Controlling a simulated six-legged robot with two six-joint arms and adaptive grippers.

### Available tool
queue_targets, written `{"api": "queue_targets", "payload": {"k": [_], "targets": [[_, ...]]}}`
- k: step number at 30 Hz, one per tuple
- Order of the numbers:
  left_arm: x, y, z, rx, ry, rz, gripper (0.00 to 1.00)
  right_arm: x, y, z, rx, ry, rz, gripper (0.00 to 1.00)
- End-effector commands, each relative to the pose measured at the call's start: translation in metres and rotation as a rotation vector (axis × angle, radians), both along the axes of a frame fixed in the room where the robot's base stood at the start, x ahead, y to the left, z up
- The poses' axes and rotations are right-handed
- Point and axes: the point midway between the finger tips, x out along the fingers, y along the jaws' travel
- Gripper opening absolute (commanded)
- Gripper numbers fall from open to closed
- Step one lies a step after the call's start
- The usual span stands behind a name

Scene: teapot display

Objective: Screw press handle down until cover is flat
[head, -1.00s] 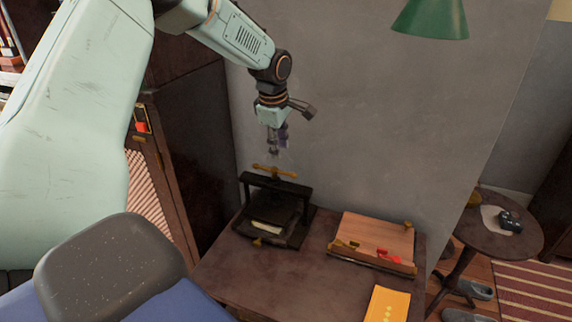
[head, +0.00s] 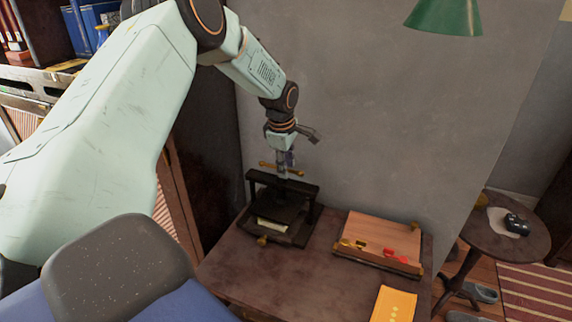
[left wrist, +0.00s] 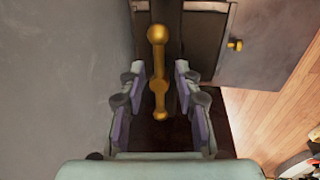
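The dark book press (head: 285,185) stands on the brown table, below my left arm. Its brass bar handle (head: 268,165) is on top, with a ball at each end. A book with cream page edges (head: 272,225) lies in the press; its dark upper part is hard to tell from the press plate. My left gripper (head: 286,161) points down at the handle. In the left wrist view, the gripper (left wrist: 158,88) is open, with the handle (left wrist: 158,70) between its fingers and gaps on both sides. My right gripper is not in view.
A wooden board (head: 378,240) with red and brass bits lies right of the press, and a yellow booklet (head: 394,303) at the front right. The grey wall (head: 390,110) is close behind. A green lamp shade (head: 446,17) hangs above.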

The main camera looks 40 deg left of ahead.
Motion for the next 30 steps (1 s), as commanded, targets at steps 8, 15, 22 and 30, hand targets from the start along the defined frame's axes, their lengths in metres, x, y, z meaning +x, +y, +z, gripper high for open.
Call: {"api": "queue_targets", "payload": {"k": [8,15,22,30], "targets": [[0.0000,-0.0001,0.0004,0.000,0.000,0.000,0.12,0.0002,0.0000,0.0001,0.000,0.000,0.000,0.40],[-0.0002,0.0004,0.0003,0.000,0.000,0.000,0.00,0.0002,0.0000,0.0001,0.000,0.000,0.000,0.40],[-0.0003,0.0006,0.0005,0.001,0.000,-0.002,0.00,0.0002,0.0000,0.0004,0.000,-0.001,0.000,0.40],[-0.0019,0.0009,0.0016,0.000,0.001,-0.064,0.00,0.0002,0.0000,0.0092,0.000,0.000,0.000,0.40]]}}
